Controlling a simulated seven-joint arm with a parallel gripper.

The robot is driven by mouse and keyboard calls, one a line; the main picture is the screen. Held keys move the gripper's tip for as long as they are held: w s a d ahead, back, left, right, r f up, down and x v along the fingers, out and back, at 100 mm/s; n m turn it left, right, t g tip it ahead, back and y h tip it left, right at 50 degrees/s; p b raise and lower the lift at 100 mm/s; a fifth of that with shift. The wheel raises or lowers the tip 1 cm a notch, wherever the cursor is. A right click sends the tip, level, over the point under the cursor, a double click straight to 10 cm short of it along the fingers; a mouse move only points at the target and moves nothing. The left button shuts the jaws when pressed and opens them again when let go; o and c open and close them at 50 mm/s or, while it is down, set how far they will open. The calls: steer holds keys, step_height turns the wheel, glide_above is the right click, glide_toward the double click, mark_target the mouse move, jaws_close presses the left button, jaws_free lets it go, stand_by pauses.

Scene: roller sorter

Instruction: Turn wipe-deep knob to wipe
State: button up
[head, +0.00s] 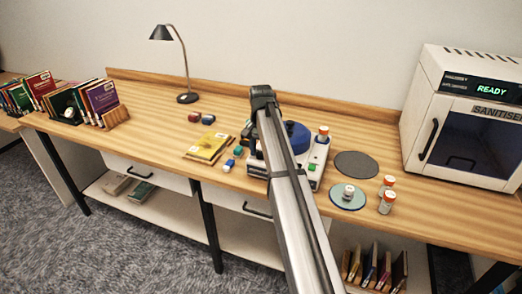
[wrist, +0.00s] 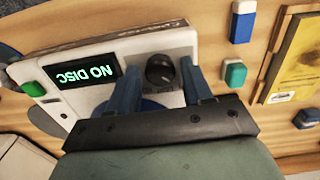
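The white device (wrist: 90,95) shows a display (wrist: 82,77) reading "NO DISC". A dark round knob (wrist: 160,70) with a light pointer mark sits on its face; its label is too small to read. My gripper (wrist: 158,80) has its two blue fingers apart, one on each side of the knob in this view, with gaps between. I cannot tell how far above the knob the fingertips are. In the head view the device (head: 313,172) is partly hidden behind my arm, and the knob is hidden.
A green button (wrist: 33,89) is on the device. Small blue (wrist: 242,22) and green-blue (wrist: 235,74) blocks and a yellow book (wrist: 300,60) lie beside it. Orange-capped bottles (head: 387,203), a grey disc (head: 356,164) and a white sanitiser (head: 470,118) stand to the right.

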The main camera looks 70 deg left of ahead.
mark_target(261, 153)
steer(key=shift+o, duration=0.7)
step_height(261, 153, up, 14)
steer(key=shift+f, duration=0.1)
stand_by(0.6)
